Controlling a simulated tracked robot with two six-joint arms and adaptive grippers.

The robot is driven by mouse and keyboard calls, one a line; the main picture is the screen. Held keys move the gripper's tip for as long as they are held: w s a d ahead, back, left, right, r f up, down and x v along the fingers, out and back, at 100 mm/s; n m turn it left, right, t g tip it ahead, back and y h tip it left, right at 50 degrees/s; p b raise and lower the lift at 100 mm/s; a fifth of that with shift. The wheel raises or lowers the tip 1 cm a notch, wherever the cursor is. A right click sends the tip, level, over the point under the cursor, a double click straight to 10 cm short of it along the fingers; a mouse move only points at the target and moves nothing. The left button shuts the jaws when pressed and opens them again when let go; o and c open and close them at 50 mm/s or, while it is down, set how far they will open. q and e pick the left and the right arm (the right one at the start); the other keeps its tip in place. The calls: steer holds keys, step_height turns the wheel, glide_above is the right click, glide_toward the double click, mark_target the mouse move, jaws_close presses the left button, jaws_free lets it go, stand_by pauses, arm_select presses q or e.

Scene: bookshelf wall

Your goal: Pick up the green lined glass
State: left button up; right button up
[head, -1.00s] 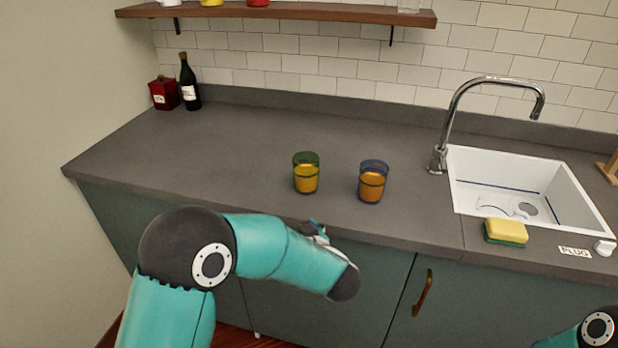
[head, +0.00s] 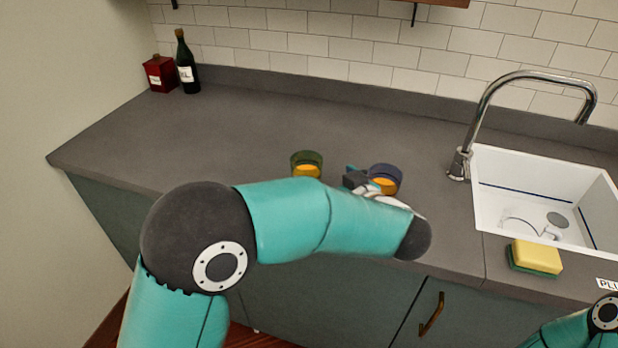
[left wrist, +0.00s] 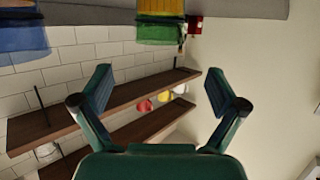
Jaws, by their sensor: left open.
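The green lined glass (head: 306,164), with yellow-orange contents, stands on the grey counter; my left arm hides its lower part in the head view. In the left wrist view the green glass (left wrist: 160,28) appears upside down at the top centre, beyond the fingertips. A blue lined glass (head: 385,178) with orange contents stands to its right, partly hidden by my gripper. It also shows in the left wrist view (left wrist: 22,36) at the top left. My left gripper (head: 356,178) is open and empty, between the two glasses in the picture. Its open fingers also show in the left wrist view (left wrist: 160,78).
A sink (head: 487,205) with a tall tap (head: 482,105) is on the right, with a yellow-green sponge (head: 535,257) at its front. A dark bottle (head: 187,65) and a red box (head: 159,74) stand at the back left.

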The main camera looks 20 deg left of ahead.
arm_select(q)
glide_toward(301, 159)
steer(key=x, duration=0.3)
steer(key=shift+w+a+r+p, duration=0.1)
steer(key=shift+w+a+p, duration=0.2)
steer(key=shift+p+x, duration=0.5)
steer(key=shift+x, duration=2.15)
steer(key=shift+s, duration=0.1)
steer(key=c, duration=1.5)
step_height(301, 159, up, 20)
steer(key=shift+f+p, duration=0.1)
steer(key=shift+p, duration=0.8)
